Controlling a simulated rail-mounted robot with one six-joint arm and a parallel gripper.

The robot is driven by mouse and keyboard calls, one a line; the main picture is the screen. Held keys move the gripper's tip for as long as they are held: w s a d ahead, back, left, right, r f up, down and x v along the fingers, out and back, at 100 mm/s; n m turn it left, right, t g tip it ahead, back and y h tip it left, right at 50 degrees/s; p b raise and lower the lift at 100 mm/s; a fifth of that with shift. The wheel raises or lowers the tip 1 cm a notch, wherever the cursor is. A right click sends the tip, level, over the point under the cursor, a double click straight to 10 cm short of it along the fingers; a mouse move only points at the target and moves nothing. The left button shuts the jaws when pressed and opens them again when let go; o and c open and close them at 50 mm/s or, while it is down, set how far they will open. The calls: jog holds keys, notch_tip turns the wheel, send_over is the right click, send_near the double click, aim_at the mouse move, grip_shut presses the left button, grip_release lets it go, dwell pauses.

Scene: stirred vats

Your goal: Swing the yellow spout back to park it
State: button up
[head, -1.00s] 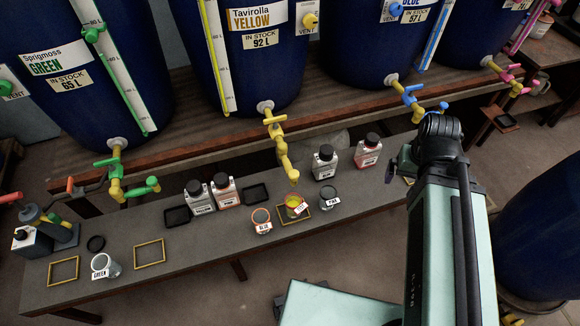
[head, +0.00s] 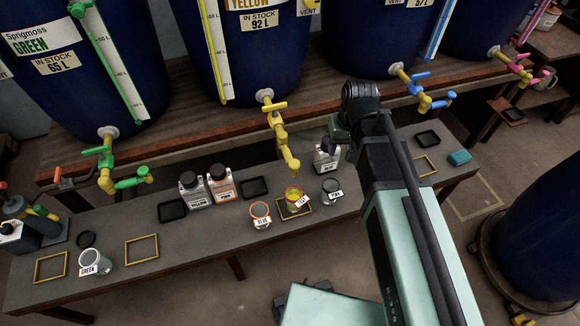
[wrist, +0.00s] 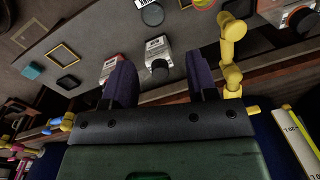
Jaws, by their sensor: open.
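The yellow spout (head: 282,140) hangs from the yellow tap (head: 270,106) on the yellow vat (head: 255,65). Its lower end points down over a cup with yellow in it (head: 293,193), standing at a yellow square outline. The spout also shows in the wrist view (wrist: 231,60), right of my gripper. My gripper (wrist: 160,58) is open, its two dark fingers apart from the spout. A white bottle with a black cap (wrist: 157,50) shows beyond the gap between the fingers. In the head view my arm hides most of the gripper.
Two bottles (head: 193,190) (head: 221,184) stand left on the bench. Green (head: 125,178), blue (head: 420,96) and pink (head: 515,66) taps sit along the shelf.

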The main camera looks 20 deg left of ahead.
jog(key=w+a+f+n+b, duration=0.1)
jog(key=w+a+f, duration=0.1)
jog(key=a, duration=0.3)
jog(key=w+a+f+n, duration=0.1)
jog(key=w+a+f, duration=0.1)
jog(key=a, duration=0.3)
jog(key=y, duration=0.1)
send_near(290, 156)
jog(key=shift+n+g, duration=0.3)
jog(key=shift+g, duration=0.1)
jog(key=f+b, duration=0.3)
jog(key=a+f+b, duration=0.1)
jog(key=f+b, duration=0.2)
jog(key=b, duration=0.1)
jog(key=f+b, duration=0.3)
jog(key=f, duration=0.1)
jog(key=shift+s+a, duration=0.15)
jog(key=shift+a, duration=0.2)
jog(key=shift+r, duration=0.1)
